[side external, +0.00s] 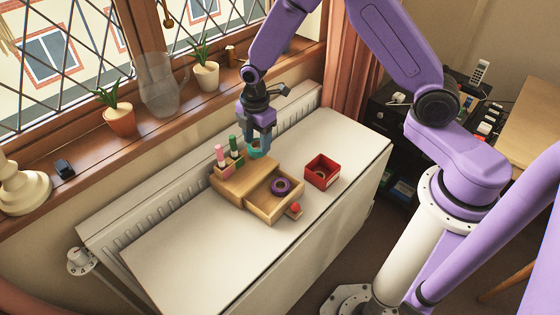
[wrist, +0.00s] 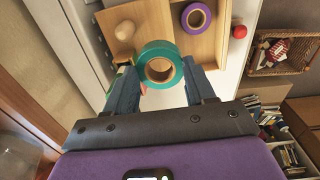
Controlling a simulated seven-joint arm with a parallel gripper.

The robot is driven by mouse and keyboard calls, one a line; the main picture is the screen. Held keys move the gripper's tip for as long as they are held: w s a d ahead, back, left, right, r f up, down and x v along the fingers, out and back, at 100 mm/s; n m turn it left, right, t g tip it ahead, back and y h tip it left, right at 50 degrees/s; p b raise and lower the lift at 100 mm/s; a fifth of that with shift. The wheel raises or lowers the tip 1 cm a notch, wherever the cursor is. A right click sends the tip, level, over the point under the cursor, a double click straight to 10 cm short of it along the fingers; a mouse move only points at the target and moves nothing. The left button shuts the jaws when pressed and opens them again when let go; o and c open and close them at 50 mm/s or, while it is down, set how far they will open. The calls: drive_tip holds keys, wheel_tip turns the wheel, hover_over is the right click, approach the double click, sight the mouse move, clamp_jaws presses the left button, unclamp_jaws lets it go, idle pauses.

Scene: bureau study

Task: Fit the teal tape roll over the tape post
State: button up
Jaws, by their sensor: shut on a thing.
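My gripper (side external: 257,138) is shut on the teal tape roll (side external: 256,152) and holds it above the far end of the wooden desk organizer (side external: 236,186). In the wrist view the teal tape roll (wrist: 152,52) sits between the two fingers (wrist: 162,92), its hole showing. A short light wooden round piece (wrist: 125,30), which looks like the tape post, stands apart from the roll in the wrist view. I cannot make the post out in the side view.
The organizer's drawer (side external: 264,208) is open, with a purple tape roll (side external: 281,186) inside and a red knob (side external: 295,208). A pink marker (side external: 220,154) and a green marker (side external: 234,146) stand close to my gripper. A red box (side external: 322,171) is at right. The cabinet top's front left is clear.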

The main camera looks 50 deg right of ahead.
sight(253, 145)
drive_tip(key=shift+m, duration=0.7)
drive_tip(key=w+d, duration=0.1)
drive_tip(key=w, duration=0.2)
drive_tip(key=w+d+r, duration=0.1)
drive_tip(key=w, duration=0.1)
drive_tip(key=shift+w+d, duration=0.1)
drive_tip(key=shift+d, duration=0.25)
drive_tip(key=shift+f, duration=1.85)
drive_tip(key=shift+f, duration=2.75)
drive_tip(key=o, duration=1.3)
drive_tip(key=shift+c, duration=0.2)
drive_tip(key=shift+r, duration=0.1)
drive_tip(key=shift+r, duration=3.45)
